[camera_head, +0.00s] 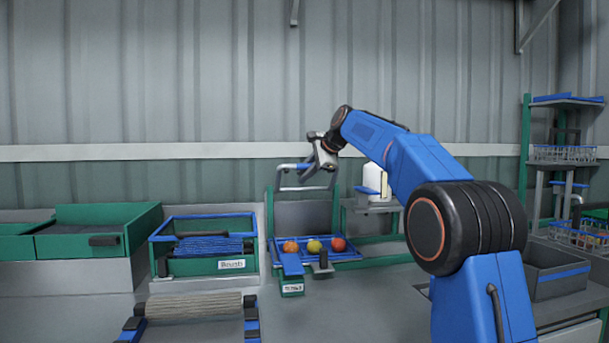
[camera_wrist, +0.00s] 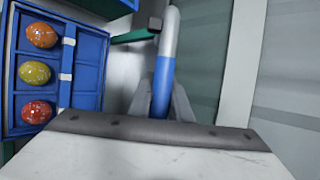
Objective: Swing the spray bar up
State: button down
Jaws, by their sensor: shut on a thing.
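The spray bar (camera_head: 284,166) is a grey looped bar with a blue section, raised above the blue tray at the wash station. My gripper (camera_head: 312,167) is shut on the bar's upper part, and its jaws hide some of it. In the wrist view the bar (camera_wrist: 168,45) runs grey then blue down between my gripper's fingers (camera_wrist: 163,100). The tray also shows in the wrist view (camera_wrist: 89,85).
A green crate with a blue rim (camera_head: 195,267) and a green bin (camera_head: 84,243) stand on the left. A roller unit (camera_head: 193,306) is in front. A white container (camera_head: 374,181) is behind my arm. A wire-basket rack (camera_head: 525,150) stands at right.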

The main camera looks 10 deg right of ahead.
jog(key=c, duration=1.6)
grip_release()
jog(key=shift+f, duration=0.1)
jog(key=shift+c, duration=0.2)
jog(key=v, duration=1.7)
jog(key=shift+r, duration=0.2)
jog(key=shift+s, duration=0.1)
